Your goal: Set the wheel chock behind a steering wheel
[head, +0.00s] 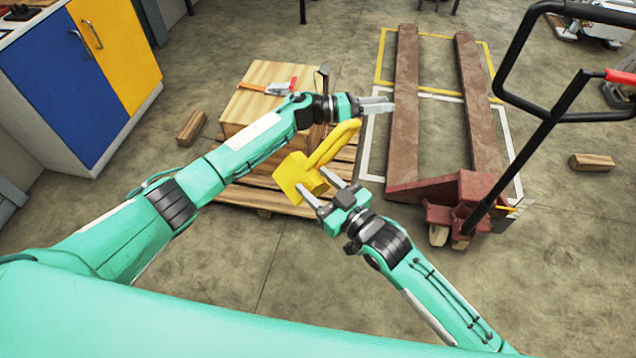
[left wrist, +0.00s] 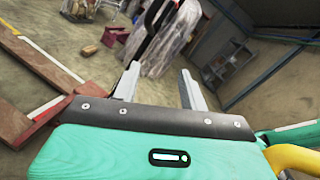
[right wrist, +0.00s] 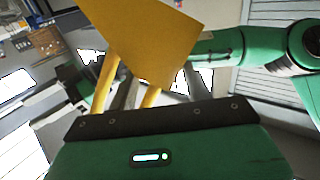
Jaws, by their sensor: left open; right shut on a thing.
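The yellow wheel chock (head: 301,174) with its long loop handle (head: 333,144) is held in the air above the wooden pallet. My right gripper (head: 321,187) is shut on it. The chock (right wrist: 150,35) fills the upper middle of the right wrist view and hides part of the fingers. My left gripper (head: 377,105) is open and empty, beyond the chock handle; its spread fingers show in the left wrist view (left wrist: 160,85). The red pallet jack (head: 408,120) stands to the right, with steering wheels (head: 450,238) low under its handle end. No chock touches the wheels.
A wooden pallet (head: 262,200) carries wooden boxes (head: 262,85) with a red-and-grey tool on top. Wooden blocks lie on the floor left (head: 191,128) and right (head: 592,162). The jack's black handle (head: 545,125) rises at right. Floor before the wheels is clear.

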